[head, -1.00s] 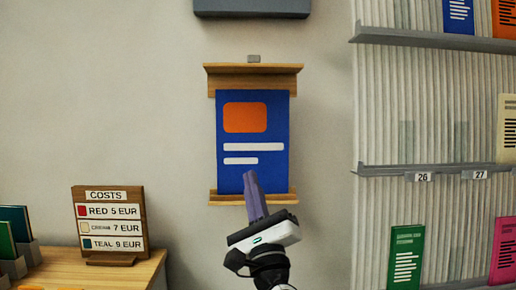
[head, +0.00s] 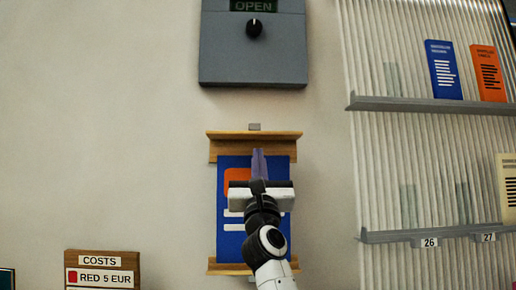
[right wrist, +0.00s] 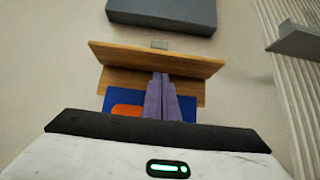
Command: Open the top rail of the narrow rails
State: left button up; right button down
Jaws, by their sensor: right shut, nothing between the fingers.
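The narrow rails hang on the wall and hold a blue poster (head: 228,245) with an orange block and white bars. The wooden top rail (head: 225,146) sits at the poster's upper edge with a small grey tab (head: 254,127) above it. The wooden bottom rail (head: 223,267) is at the poster's lower edge. My right gripper (head: 259,153) is shut and empty, its purple fingers pointing up at the top rail's underside. In the right wrist view the fingertips (right wrist: 161,77) overlap the top rail (right wrist: 125,75); I cannot tell whether they touch. My left gripper is not in view.
A grey box (head: 253,60) with a dial and an "OPEN" display is on the wall above. Ribbed shelving with grey ledges (head: 400,104) and cards stands to the right. A costs sign (head: 100,261) is at lower left. The wall left of the rails is clear.

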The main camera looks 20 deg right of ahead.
aim_at(258, 134)
notch_tip(258, 134, up, 3)
jog(key=shift+f, duration=0.2)
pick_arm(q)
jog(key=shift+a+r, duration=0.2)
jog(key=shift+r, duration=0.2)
pick_arm(e)
jog(key=shift+r, duration=0.2)
pick_arm(q)
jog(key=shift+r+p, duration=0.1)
jog(key=shift+p, duration=0.3)
pick_arm(e)
jog(key=shift+s+r+p, duration=0.1)
jog(key=shift+r+p, duration=0.65)
jog(key=shift+p, duration=0.5)
jog(key=shift+s+a+r+p, duration=0.15)
jog(key=shift+r+p, duration=0.45)
jog(key=shift+p, duration=0.5)
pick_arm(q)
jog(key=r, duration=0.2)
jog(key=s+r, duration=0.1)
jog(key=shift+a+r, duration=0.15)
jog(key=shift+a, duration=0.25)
pick_arm(e)
jog(key=shift+f, duration=0.1)
